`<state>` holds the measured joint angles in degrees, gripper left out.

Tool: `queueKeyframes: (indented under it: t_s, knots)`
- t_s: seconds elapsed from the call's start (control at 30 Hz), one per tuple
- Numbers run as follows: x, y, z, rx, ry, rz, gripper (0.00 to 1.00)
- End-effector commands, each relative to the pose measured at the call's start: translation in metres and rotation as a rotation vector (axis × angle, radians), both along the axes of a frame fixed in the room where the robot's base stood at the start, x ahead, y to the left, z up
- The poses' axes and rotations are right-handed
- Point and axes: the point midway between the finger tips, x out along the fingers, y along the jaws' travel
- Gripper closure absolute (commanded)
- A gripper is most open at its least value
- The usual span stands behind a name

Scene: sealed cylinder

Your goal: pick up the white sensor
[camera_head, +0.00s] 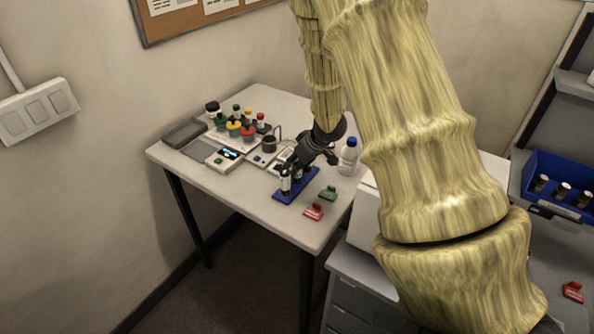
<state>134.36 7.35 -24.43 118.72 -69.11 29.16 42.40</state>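My gripper (289,171) is dark and points down to the left over a blue rack (281,197) on the light table. Small white-and-dark upright cylinders (285,185) stand in the rack, right at my fingertips. I cannot tell for certain which thing is the white sensor; it may be one of these pale cylinders. The fingers partly cover the rack and its contents. The fingers are too small in the view to tell whether they are open or closed on anything.
A scale with a lit display (226,157), several colour-capped bottles, and a dark case (185,133) stand at the table's left. A clear blue-capped bottle (348,157) stands right of my gripper. Green (328,193) and red (314,211) items lie near the front edge.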

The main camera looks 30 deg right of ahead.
Motion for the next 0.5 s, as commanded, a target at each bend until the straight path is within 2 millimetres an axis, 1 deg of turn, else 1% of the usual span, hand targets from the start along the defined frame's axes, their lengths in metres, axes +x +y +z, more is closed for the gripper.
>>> queueKeyframes:
  t_s: [0.5]
  knots:
    - [0.017, 0.006, -0.037, -0.001, 0.002, 0.001, 0.61]
